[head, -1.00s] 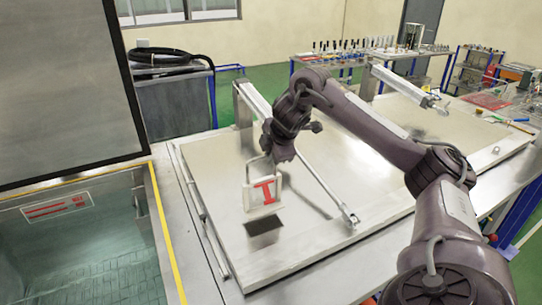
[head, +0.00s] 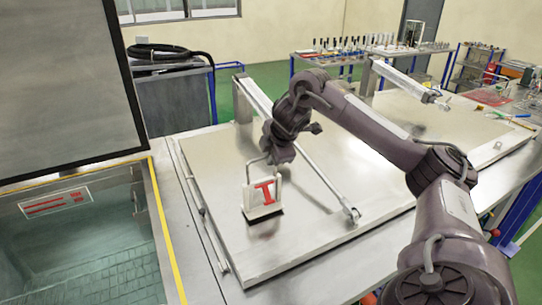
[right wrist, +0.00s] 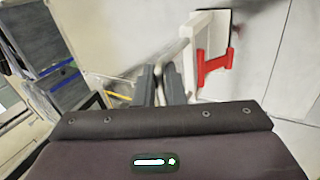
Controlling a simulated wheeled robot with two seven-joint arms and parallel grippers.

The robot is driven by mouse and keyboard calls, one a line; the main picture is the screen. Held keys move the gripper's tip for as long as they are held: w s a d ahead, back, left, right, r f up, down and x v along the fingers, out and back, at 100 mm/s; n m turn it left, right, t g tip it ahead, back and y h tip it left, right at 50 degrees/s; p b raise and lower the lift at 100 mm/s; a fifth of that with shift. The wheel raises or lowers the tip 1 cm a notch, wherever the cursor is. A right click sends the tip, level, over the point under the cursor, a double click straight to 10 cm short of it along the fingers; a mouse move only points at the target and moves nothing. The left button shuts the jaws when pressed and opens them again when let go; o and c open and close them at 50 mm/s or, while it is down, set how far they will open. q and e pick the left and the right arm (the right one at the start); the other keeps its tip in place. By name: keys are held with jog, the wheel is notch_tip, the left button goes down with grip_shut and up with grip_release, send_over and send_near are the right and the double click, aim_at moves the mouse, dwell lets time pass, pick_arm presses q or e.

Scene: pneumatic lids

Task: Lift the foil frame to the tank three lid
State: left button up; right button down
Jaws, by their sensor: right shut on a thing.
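The foil frame (head: 250,199) is a small white frame with a red I-shaped piece on its face and a looped handle on top. My right gripper (head: 267,158) is shut on that handle and holds the frame upright, its lower edge at or just above a broad flat metal lid (head: 310,235). I cannot tell if they touch. No number shows on this lid. In the right wrist view, the fingers (right wrist: 160,82) are beside the frame's white bar (right wrist: 189,50), with the red piece (right wrist: 214,68) to the right. My left gripper is not in view.
A strut (head: 325,183) slants across the lid behind the frame. At left, an open tank (head: 95,255) with a yellow edge lies below a raised grey lid (head: 60,90). A grey bin with a black hose (head: 165,52) and tool tables (head: 340,52) stand behind.

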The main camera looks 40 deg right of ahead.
jog(key=shift+f+b, duration=0.3)
jog(key=shift+f, duration=0.2)
jog(key=c, duration=1.4)
grip_release()
jog(key=shift+c, duration=0.2)
jog(key=p+v, duration=0.3)
jog(key=v, duration=0.4)
jog(key=shift+s+r+p, duration=0.25)
jog(key=shift+r+p, duration=0.05)
jog(key=shift+p, duration=0.1)
jog(key=shift+a, duration=0.1)
